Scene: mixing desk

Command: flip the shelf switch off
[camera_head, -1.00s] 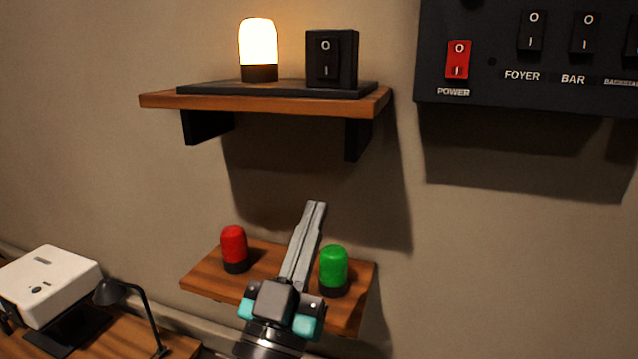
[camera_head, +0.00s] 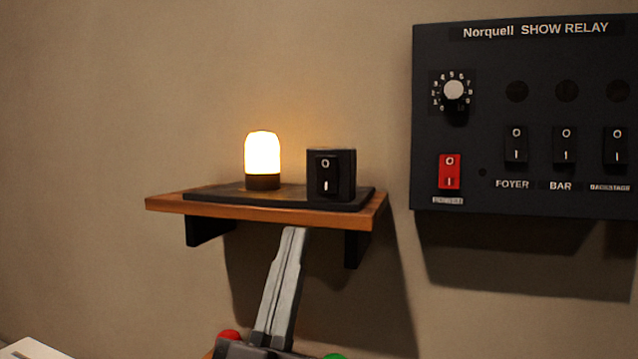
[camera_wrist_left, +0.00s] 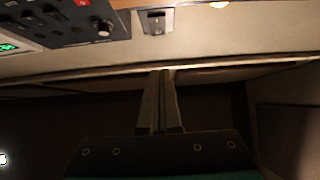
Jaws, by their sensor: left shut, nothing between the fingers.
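The shelf switch (camera_head: 329,175) is a black box with a black rocker marked O and I, standing on a dark base on the upper wooden shelf (camera_head: 262,211). A lit lamp (camera_head: 262,158) stands to its left on the same base. My left gripper (camera_head: 293,230) is shut and empty, its fingertips pointing up and in front of the shelf's lower edge, below and left of the switch. In the left wrist view the closed fingers (camera_wrist_left: 160,74) point up toward the switch (camera_wrist_left: 155,21), apart from it. My right gripper is not in view.
A black wall panel (camera_head: 530,195), labelled Norquell SHOW RELAY, hangs to the right with a knob, a red POWER switch (camera_head: 449,171) and several black switches. Red (camera_head: 229,335) and green (camera_head: 335,356) lamp tops show low behind my gripper. The wall between shelf and panel is bare.

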